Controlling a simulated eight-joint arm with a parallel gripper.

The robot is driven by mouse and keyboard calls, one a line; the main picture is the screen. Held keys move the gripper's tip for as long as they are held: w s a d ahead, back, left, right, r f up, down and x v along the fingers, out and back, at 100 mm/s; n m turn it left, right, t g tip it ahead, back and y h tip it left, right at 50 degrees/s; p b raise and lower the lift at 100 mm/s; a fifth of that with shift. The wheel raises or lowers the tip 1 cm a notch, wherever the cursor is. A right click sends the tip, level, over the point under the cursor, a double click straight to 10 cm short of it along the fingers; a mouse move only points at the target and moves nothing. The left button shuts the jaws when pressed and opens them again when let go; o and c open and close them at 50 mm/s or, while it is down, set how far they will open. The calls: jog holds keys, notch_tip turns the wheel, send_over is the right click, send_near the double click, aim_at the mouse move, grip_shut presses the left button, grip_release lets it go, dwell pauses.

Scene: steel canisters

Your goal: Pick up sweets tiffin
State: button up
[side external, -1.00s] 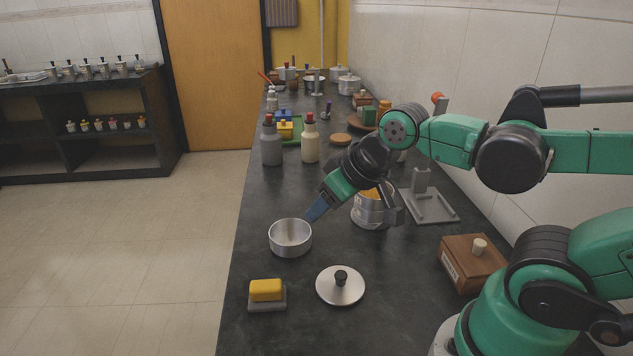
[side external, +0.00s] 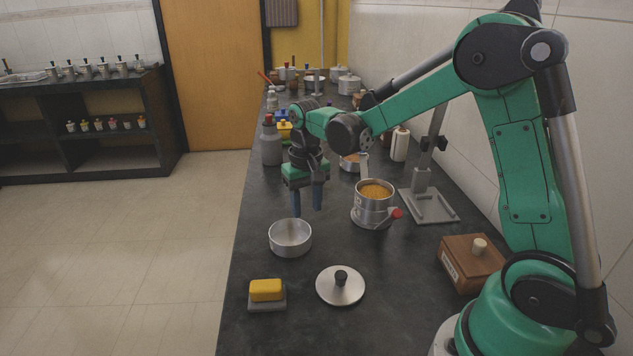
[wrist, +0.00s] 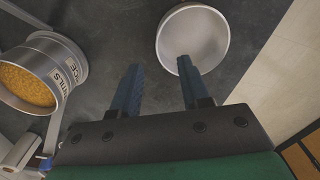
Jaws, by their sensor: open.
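A steel tiffin canister (side external: 374,210) filled with orange-yellow grains stands upright on the dark counter. In the wrist view the canister (wrist: 68,62) is at the left, with partly legible lettering ending in "CE" and "NTILS". I can read no "sweets" label. An empty, open steel bowl (side external: 290,240) sits in front and to the left of it. The bowl (wrist: 192,40) is also at the top of the wrist view. My gripper (side external: 307,210) points down, open and empty, its blue fingers apart from both vessels. In the wrist view my gripper (wrist: 159,65) has clear space between its fingertips.
A steel lid (side external: 340,287) with a black knob and a yellow block (side external: 266,290) lie in front. A wooden box (side external: 472,263) and a metal stand (side external: 430,206) are at the right. Bottles (side external: 271,145) stand behind my gripper. The counter's left edge is near the bowl.

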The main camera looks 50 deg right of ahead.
aim_at(291, 238)
jog(key=shift+f, duration=2.2)
grip_shut()
